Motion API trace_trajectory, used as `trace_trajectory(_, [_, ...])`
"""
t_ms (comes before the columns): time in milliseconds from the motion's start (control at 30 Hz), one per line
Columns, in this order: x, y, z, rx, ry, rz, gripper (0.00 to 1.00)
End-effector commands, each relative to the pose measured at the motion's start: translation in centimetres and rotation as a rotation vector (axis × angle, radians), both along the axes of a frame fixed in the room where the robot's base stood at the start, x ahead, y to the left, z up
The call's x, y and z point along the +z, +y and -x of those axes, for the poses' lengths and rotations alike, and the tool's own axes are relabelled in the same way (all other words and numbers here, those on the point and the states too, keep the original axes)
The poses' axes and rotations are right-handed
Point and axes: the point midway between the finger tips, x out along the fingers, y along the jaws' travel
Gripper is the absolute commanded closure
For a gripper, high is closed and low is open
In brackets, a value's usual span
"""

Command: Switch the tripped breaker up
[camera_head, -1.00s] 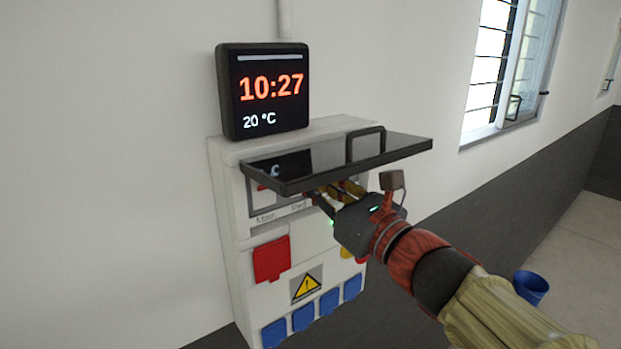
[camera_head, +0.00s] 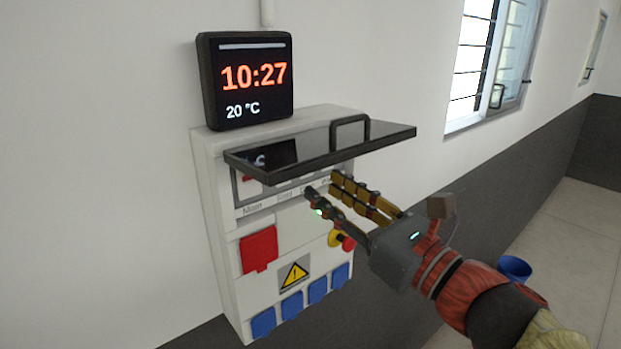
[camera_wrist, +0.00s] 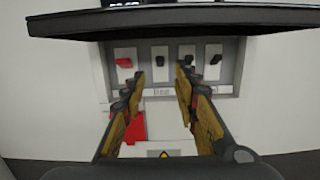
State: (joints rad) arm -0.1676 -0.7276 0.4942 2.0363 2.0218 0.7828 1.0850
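The breaker box (camera_head: 285,225) hangs on the wall with its dark lid (camera_head: 325,150) raised. In the wrist view, a row of switches sits under the lid (camera_wrist: 200,18): a red switch (camera_wrist: 124,62) at left, then black switches (camera_wrist: 160,61), (camera_wrist: 188,60) and (camera_wrist: 214,59). I cannot tell for sure which one is tripped. My gripper (camera_head: 322,182) is open and empty, its fingers apart in front of the row and below the lid. It also shows in the wrist view (camera_wrist: 160,78), with the middle switches seen between the fingertips. In the head view, the lid hides most switches.
A clock display (camera_head: 250,80) stands above the box. Below the switches are a red socket cover (camera_head: 258,250), a red knob (camera_head: 347,243), a warning sign (camera_head: 294,276) and several blue sockets (camera_head: 317,290). A blue bucket (camera_head: 514,268) stands on the floor at right.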

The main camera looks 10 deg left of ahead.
Motion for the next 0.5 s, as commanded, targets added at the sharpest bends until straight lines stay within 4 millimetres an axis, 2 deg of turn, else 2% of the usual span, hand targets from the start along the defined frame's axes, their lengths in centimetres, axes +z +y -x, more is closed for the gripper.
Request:
trace_trajectory(200, [-0.3,-1.8,1.4,-0.001,-0.002,0.000,0.70])
trace_trajectory(500, [-0.4,-2.1,1.8,0.001,0.000,0.000,0.70])
